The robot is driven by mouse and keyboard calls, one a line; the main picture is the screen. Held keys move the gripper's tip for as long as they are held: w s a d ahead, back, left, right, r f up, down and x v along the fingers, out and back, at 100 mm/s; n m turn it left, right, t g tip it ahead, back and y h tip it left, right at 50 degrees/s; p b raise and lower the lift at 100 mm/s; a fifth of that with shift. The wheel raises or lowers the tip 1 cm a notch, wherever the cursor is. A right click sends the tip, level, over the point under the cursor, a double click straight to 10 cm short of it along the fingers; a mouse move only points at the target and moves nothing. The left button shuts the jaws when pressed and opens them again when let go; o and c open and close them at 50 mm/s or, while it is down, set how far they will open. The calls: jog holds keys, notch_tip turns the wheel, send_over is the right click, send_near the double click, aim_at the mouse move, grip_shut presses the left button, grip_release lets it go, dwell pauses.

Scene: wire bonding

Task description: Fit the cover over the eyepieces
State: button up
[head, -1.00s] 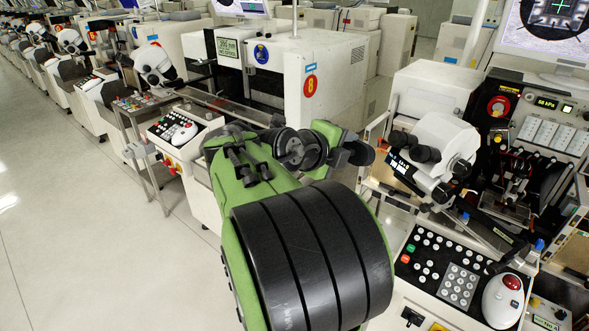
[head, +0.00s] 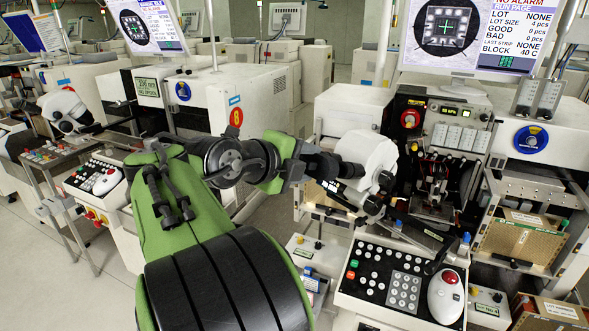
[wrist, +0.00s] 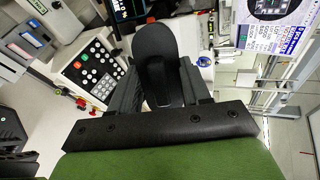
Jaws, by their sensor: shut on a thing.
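My gripper (head: 318,163) is shut on the cover, a dark piece with a rounded end that sits between the two fingers in the wrist view (wrist: 155,45). In the head view the gripper points right, at the white microscope head (head: 368,150) of the bonder. The dark end of the held cover (head: 350,169) appears right in front of that head. The eyepieces are hidden behind the gripper and cover, so I cannot tell whether the cover touches them.
A control panel (head: 372,272) with buttons and a white trackball unit (head: 446,296) lie below the microscope. A monitor (head: 470,38) stands above. The bonder's work area (head: 435,190) is to the right. Open floor (head: 40,270) lies at the left.

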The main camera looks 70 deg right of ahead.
aim_at(306, 160)
jog(key=shift+b+x, duration=0.5)
jog(key=shift+x, duration=0.85)
jog(key=shift+s+a+b, duration=0.1)
jog(key=shift+s+b, duration=0.05)
jog(key=shift+b, duration=0.65)
jog(key=shift+s+b+x, duration=0.25)
jog(key=shift+b+x, duration=0.85)
jog(key=shift+x, duration=0.65)
jog(key=o, duration=1.1)
jog(key=shift+a, duration=0.1)
jog(key=p+v, duration=0.1)
jog(key=v, duration=0.3)
jog(key=p+v, duration=0.2)
jog(key=v, duration=0.1)
jog(key=p+v, duration=0.1)
jog(key=v, duration=0.3)
jog(key=shift+a+r+p, duration=0.15)
jog(key=shift+r+p, duration=0.25)
jog(key=shift+r, duration=0.05)
jog(key=p+v, duration=0.1)
jog(key=p, duration=0.1)
jog(key=p+v, duration=0.1)
jog(key=p, duration=0.2)
jog(key=p+v, duration=0.2)
jog(key=shift+w+a+f+p, duration=0.15)
jog(key=shift+a+f+p, duration=0.05)
jog(key=shift+f+p, duration=0.15)
